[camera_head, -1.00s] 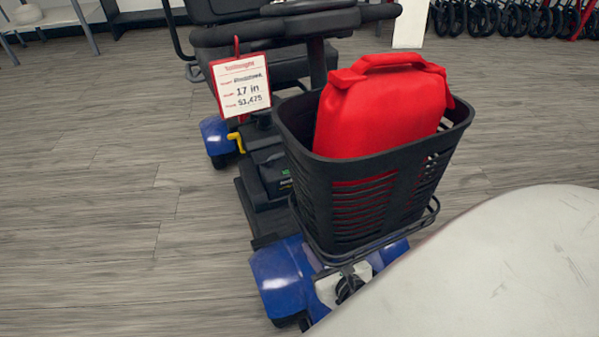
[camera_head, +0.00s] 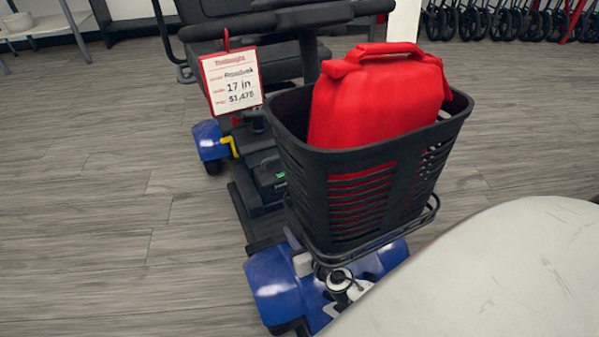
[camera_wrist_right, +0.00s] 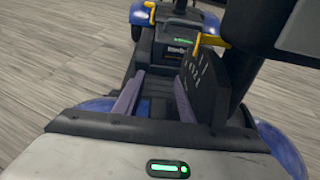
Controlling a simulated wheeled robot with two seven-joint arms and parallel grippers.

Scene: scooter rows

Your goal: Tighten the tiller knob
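The blue-and-black scooter (camera_head: 263,185) stands in the middle of the head view, its handlebar (camera_head: 270,22) at the top and its tiller (camera_head: 311,60) running down behind the basket. I cannot make out the tiller knob in either view. The right wrist view looks low along the scooter's deck and dark body (camera_wrist_right: 180,52). There my right gripper (camera_wrist_right: 157,82) is open, its two purple-grey fingers apart with nothing visible between them. A pale part with a round cap (camera_head: 340,281) shows under the basket, apparently on my right arm. My left gripper is in neither view.
A black basket (camera_head: 375,205) holding a red bag (camera_head: 380,100) hangs over the scooter's front and blocks the view behind it. A price tag (camera_head: 233,80) hangs from the handlebar. Floor on the left is clear (camera_head: 90,200). Several wheels (camera_head: 510,20) stand at the back right.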

